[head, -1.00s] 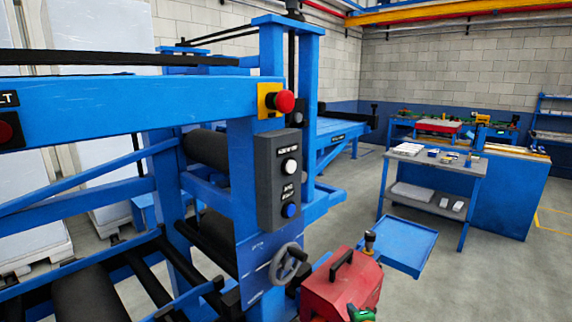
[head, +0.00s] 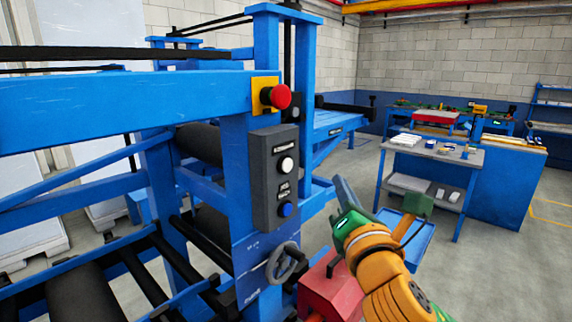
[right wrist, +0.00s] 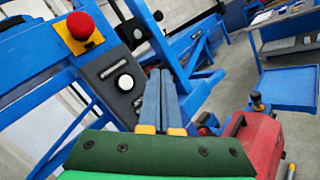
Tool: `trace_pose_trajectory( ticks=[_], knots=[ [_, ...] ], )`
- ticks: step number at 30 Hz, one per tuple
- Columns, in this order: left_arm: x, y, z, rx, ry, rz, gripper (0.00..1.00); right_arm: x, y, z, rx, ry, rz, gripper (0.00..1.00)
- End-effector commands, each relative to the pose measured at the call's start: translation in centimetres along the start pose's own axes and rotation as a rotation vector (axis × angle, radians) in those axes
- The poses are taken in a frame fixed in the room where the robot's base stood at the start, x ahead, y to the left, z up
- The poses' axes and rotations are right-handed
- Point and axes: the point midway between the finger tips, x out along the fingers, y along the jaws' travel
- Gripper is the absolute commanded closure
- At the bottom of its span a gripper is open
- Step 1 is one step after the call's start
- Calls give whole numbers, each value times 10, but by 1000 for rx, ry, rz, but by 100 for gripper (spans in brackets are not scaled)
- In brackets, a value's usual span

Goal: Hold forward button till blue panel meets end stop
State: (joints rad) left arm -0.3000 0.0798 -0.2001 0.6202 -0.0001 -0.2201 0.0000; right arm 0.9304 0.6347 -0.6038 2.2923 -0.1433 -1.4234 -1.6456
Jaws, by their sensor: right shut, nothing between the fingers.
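A dark grey control box (head: 275,178) is fixed to a blue post of the machine. It has a white round button (head: 286,164) above a blue round button (head: 285,209); their labels are too small to read surely. The white button (right wrist: 125,82) also shows in the right wrist view. My right gripper (head: 338,182) is to the right of the box, apart from it. Its blue-grey fingers (right wrist: 160,75) are together and empty. I cannot pick out the moving blue panel or its end stop. My left gripper is not in view.
A red emergency knob (head: 276,97) on a yellow plate sits above the box. A handwheel (head: 286,263) juts out below it. A red toolbox (head: 322,289) stands below my right gripper. A grey-topped bench (head: 433,152) stands further right.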

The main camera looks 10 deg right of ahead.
Motion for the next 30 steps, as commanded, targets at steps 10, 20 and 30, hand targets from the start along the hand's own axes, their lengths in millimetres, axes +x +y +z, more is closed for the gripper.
trace_pose_trajectory(
  ticks=[10,20,30],
  knots=[
    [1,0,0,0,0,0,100,7,4,-6,6,2,0,100],
    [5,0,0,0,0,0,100,41,28,-30,6,3,-1,100],
    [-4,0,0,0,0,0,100,61,44,-44,4,1,0,100]
  ],
)
